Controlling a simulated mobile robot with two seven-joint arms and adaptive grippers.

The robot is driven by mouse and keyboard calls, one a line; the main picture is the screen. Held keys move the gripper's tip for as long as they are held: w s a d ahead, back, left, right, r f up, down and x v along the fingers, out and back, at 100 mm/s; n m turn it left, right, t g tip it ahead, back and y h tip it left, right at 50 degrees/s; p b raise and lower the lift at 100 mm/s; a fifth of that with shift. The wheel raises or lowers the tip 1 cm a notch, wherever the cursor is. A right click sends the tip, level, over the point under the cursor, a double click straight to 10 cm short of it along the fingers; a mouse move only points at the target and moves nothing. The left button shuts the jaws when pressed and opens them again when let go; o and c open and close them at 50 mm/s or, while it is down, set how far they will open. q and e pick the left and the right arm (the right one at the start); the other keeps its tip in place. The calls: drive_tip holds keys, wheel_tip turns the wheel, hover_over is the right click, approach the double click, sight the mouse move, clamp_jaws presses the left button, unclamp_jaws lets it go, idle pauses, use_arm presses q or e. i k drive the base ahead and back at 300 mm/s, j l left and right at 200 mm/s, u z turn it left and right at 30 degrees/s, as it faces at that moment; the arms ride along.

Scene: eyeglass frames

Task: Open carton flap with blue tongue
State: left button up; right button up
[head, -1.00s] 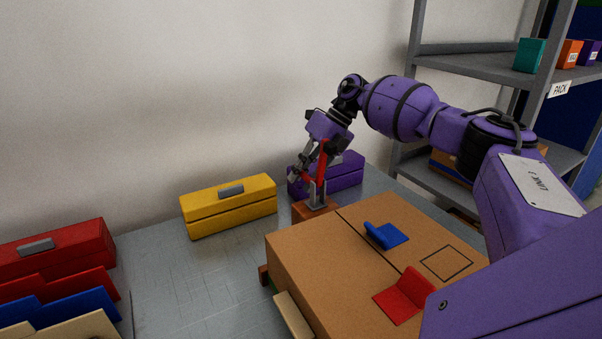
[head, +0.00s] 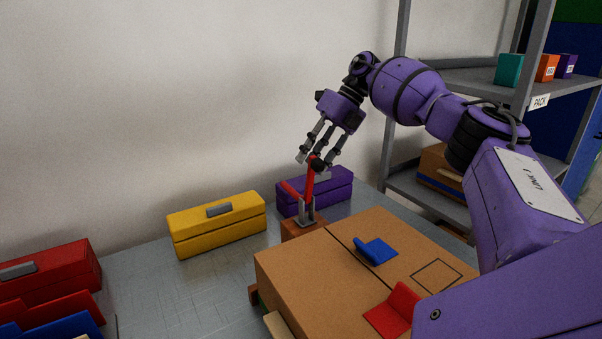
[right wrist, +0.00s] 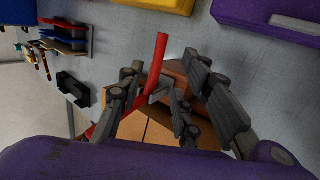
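The brown carton (head: 300,265) lies on the bench with a seam across its top. A blue tongue (head: 376,251) stands on the far flap and a red tongue (head: 395,310) on the near one. Both flaps look flat and closed. A clamp with a red lever (head: 310,185) is mounted on a brown block (head: 302,229) at the carton's far edge. My right gripper (head: 317,158) is at the lever's top, fingers spread. In the right wrist view the lever (right wrist: 158,62) shows between the spread fingers (right wrist: 163,78); contact is unclear. My left gripper is out of view.
A yellow toolbox (head: 217,223), a purple toolbox (head: 318,190) and a red toolbox (head: 50,275) stand along the wall. Grey shelving (head: 455,75) holds small boxes at right. Bare bench (head: 205,290) lies left of the carton.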

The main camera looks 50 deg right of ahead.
sight(393, 250)
drive_tip(key=k, duration=2)
